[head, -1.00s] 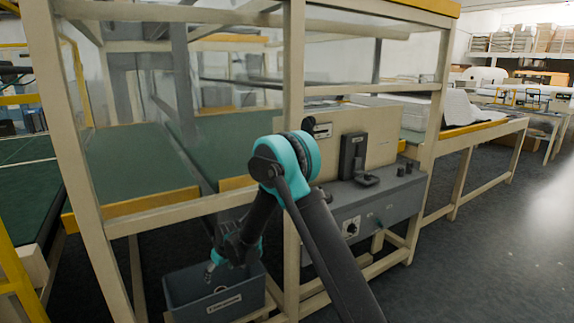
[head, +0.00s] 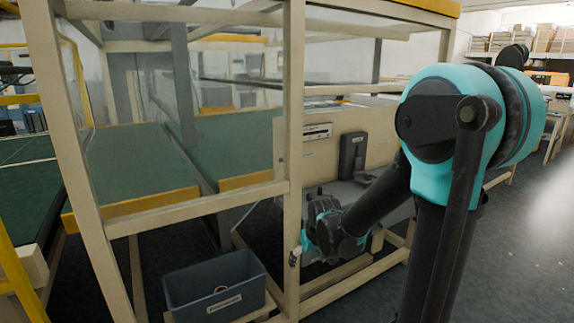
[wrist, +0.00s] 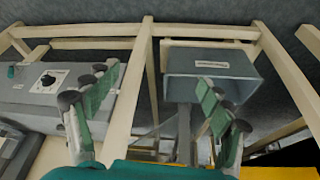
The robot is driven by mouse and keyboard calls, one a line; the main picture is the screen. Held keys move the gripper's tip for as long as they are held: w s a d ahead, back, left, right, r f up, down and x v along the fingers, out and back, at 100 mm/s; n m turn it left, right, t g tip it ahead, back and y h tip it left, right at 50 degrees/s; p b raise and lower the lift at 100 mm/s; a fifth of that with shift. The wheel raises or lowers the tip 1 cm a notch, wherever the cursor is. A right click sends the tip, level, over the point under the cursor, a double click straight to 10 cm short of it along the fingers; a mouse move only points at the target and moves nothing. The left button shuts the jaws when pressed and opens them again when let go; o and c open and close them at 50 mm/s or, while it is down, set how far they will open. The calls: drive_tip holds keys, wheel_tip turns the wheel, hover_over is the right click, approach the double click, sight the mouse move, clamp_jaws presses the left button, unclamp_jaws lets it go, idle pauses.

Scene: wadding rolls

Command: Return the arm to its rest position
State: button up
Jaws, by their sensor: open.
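My gripper (head: 297,254) is at the lower middle of the head view, close to a cream frame post and partly hidden by my own wrist. The wrist view shows its two green-padded fingers (wrist: 155,92) spread wide apart with nothing between them. My arm is bent, with its large teal joint high at the right of the head view.
A grey bin (head: 214,288) with a pale ring in it stands low inside the cream frame (head: 292,150); the bin also shows in the wrist view (wrist: 212,72). A grey control box (wrist: 45,85) is left there. Open floor (head: 535,235) lies right.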

drive_tip(key=s+d+f+m+h, duration=0.1)
drive_tip(key=s+d+m, duration=0.2)
drive_tip(key=s+d, duration=0.9)
drive_tip(key=s, duration=0.4)
drive_tip(key=shift+f+m, duration=0.35)
drive_tip(key=shift+m, duration=0.05)
drive_tip(key=shift+d, duration=0.1)
